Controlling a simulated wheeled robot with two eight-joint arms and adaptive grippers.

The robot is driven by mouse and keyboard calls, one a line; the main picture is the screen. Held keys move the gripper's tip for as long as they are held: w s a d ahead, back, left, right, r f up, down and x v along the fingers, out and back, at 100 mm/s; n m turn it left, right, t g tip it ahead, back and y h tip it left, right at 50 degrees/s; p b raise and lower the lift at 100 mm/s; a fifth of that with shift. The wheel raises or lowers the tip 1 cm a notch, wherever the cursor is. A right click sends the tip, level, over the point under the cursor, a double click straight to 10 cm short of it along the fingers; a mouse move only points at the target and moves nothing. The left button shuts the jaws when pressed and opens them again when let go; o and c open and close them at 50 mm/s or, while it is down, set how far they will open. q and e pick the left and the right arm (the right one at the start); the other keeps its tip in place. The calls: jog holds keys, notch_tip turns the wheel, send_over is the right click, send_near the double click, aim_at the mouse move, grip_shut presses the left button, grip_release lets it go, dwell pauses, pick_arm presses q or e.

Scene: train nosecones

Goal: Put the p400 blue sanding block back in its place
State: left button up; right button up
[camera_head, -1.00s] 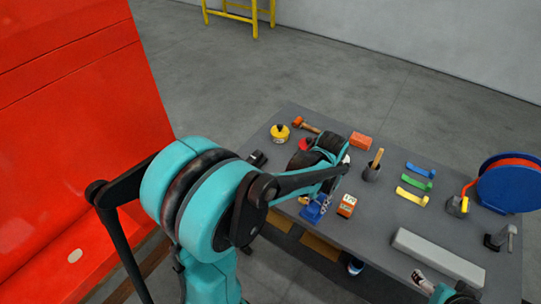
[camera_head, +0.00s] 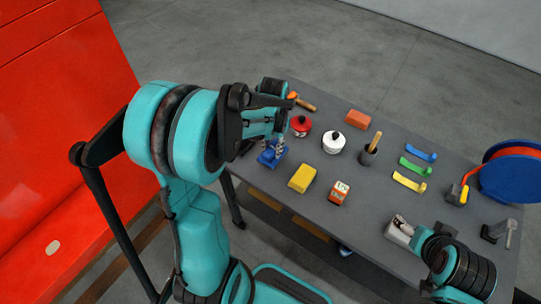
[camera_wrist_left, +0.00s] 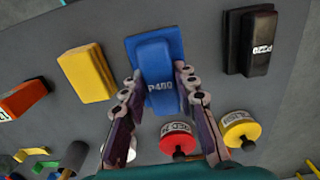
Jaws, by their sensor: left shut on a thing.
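The blue sanding block, marked P400 in the left wrist view (camera_wrist_left: 157,66), has a wide base and a narrower raised grip. My left gripper (camera_wrist_left: 157,100) is shut on it, one finger on each side of the grip. In the head view the blue block (camera_head: 270,154) is at the left end of the table, with my left gripper (camera_head: 274,138) above it and partly hidden by my arm. I cannot tell whether its base touches the table. My right gripper (camera_head: 403,222) is at the front right, by a grey block (camera_head: 396,236); its finger opening is unclear.
A yellow block (camera_wrist_left: 87,73) and a black P220 block (camera_wrist_left: 250,42) flank the blue block, both apart from it. An orange block (camera_head: 339,192) stands beyond the yellow one. Red (camera_head: 300,125) and white (camera_head: 333,142) cans stand behind. Grey table (camera_head: 300,222) shows between them.

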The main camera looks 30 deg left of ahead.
aim_at(271, 155)
pick_arm(q)
jog(key=shift+a+f, duration=0.35)
jog(key=shift+a, duration=0.05)
notch_tip(271, 155, down, 4)
jog(key=shift+r+b, duration=0.1)
jog(key=shift+b, duration=0.65)
jog(key=o, duration=1)
